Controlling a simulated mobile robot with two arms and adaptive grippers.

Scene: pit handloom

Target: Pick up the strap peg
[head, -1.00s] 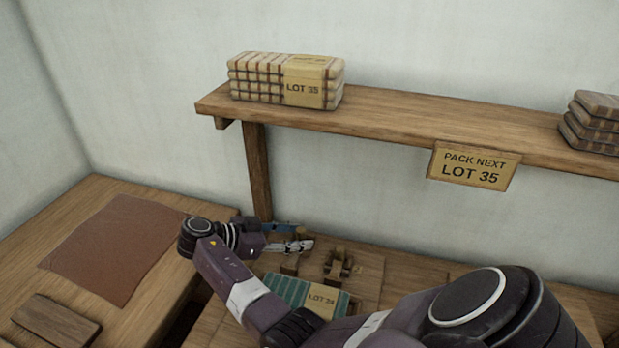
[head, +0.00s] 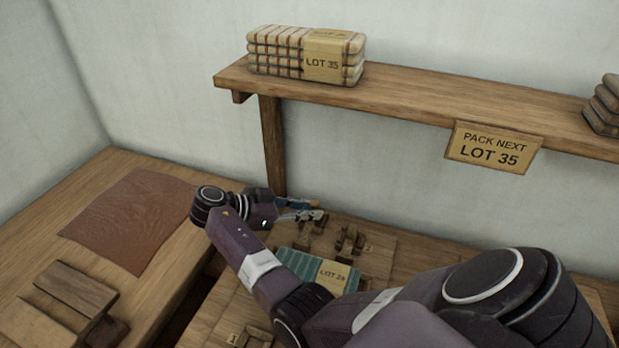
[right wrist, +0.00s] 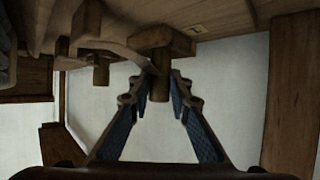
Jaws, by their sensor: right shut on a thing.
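The strap peg, a dark wooden T-shaped piece, shows in the right wrist view (right wrist: 160,42) with its stem between the fingertips. My right gripper (right wrist: 160,88) is shut on it there, with a blue-padded finger on either side. In the head view my right gripper (head: 306,211) is at the back of the bench, below the shelf post. A small wooden piece (head: 312,228) shows just under its fingers. I cannot tell there how far it is from the surface. My left gripper is not in view.
A second wooden fitting (head: 351,240) stands just right of the gripper. A green bundle with a lot label (head: 310,268) lies in front. The shelf (head: 410,105) overhangs behind, with its post (head: 271,143) close to the gripper. A brown mat (head: 130,218) lies on the left table.

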